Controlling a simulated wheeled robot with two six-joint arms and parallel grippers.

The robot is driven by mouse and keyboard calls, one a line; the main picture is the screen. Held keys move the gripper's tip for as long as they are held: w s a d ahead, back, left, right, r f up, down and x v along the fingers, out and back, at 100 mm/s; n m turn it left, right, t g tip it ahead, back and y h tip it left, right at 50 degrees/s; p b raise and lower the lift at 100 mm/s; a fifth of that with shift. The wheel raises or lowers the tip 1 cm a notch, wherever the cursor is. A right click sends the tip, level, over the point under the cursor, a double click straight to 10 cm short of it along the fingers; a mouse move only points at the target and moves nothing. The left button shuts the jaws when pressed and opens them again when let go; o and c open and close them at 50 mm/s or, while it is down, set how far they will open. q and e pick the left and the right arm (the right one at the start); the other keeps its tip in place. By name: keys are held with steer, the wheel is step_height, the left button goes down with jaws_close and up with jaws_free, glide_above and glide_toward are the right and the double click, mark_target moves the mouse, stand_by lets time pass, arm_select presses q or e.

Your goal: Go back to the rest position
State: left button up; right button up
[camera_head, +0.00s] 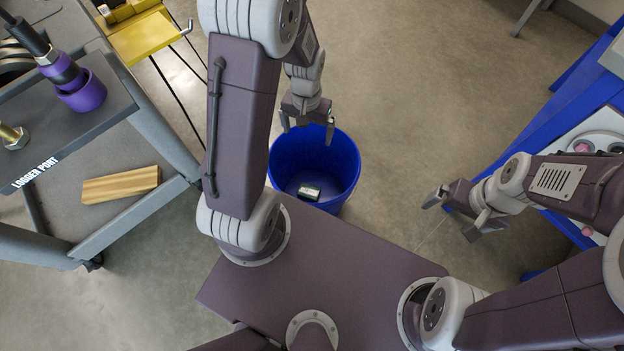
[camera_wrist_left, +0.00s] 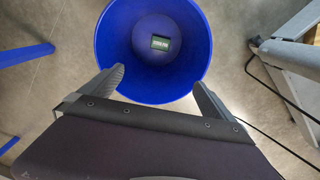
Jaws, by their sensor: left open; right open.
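My right gripper (camera_head: 452,215) is open and empty over the floor, to the right of the bin.
A grey cart (camera_head: 130,215) at left holds a wooden block (camera_head: 120,185) and a purple fitting (camera_head: 82,92) by a dark "LOGGER PORT" panel (camera_head: 60,130). A yellow platform (camera_head: 143,37) is behind it. A blue-framed table (camera_head: 540,130) stands at right. Open floor lies between.

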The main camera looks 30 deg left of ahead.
stand_by(0.3)
arm_select(q)
steer(key=s+d+r+m+t+p, duration=0.1)
steer(key=s+d+r+p, duration=0.3)
steer(key=s+r, duration=0.45)
step_height(320, 180, up, 32)
steer(key=p, duration=3.1)
steer(key=shift+w+d, duration=0.25)
steer(key=shift+d, duration=0.2)
